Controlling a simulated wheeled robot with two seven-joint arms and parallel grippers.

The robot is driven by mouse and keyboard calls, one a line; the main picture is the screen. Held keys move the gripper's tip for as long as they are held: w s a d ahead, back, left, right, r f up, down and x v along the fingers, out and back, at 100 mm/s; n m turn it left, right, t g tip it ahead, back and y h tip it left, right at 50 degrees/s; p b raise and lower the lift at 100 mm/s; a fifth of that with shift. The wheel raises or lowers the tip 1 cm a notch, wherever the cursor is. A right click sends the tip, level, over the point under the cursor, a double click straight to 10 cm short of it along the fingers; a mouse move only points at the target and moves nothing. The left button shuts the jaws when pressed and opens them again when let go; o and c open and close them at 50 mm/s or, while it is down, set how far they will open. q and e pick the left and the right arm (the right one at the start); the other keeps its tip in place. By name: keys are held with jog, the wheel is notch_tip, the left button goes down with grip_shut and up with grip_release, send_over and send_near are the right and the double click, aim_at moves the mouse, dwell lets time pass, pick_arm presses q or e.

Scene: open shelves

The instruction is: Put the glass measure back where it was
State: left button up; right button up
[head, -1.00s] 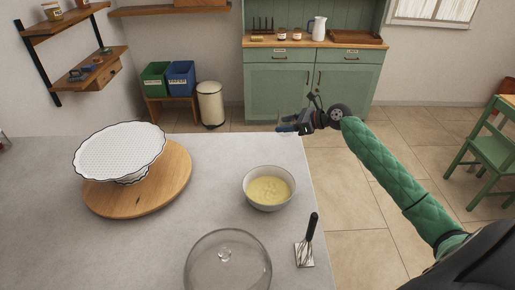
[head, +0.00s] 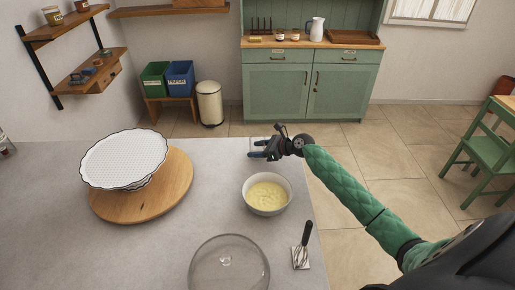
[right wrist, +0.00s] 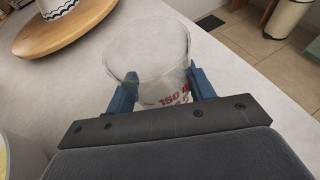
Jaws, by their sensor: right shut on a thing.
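The glass measure (right wrist: 150,52) is a clear beaker with red print low on its side. In the right wrist view it stands between the two blue fingers of my right gripper (right wrist: 161,80), which is shut on it. In the head view my right gripper (head: 256,149) is at the counter's back edge, behind the bowl of yellow batter; the glass can hardly be made out there. I cannot tell whether its base touches the counter (head: 225,190). My left gripper is not in view.
A bowl of yellow batter (head: 267,208) stands just in front of the gripper. A round wooden board (head: 180,193) bears a white fluted dish (head: 125,158) at left. Counter between board and bowl is clear.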

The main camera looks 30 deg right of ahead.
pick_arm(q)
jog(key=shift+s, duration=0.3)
pick_arm(e)
jog(key=shift+f, duration=0.35)
jog(key=o, duration=1)
jog(key=shift+f, duration=0.1)
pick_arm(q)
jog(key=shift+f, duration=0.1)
pick_arm(e)
jog(key=shift+o, duration=0.2)
jog(key=shift+s+d, duration=0.25)
jog(key=shift+s, duration=0.05)
jog(key=b+v, duration=0.2)
jog(key=v, duration=0.2)
jog(key=shift+s+d, duration=0.1)
jog(key=v, duration=0.1)
jog(key=b+v, duration=0.1)
jog(key=v, duration=0.3)
jog(key=shift+s+r+b, duration=0.15)
jog(key=shift+r+b, duration=0.2)
jog(key=shift+b, duration=0.05)
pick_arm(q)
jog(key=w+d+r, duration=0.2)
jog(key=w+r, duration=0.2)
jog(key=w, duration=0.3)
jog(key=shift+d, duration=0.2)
pick_arm(e)
jog(key=shift+v, duration=0.8)
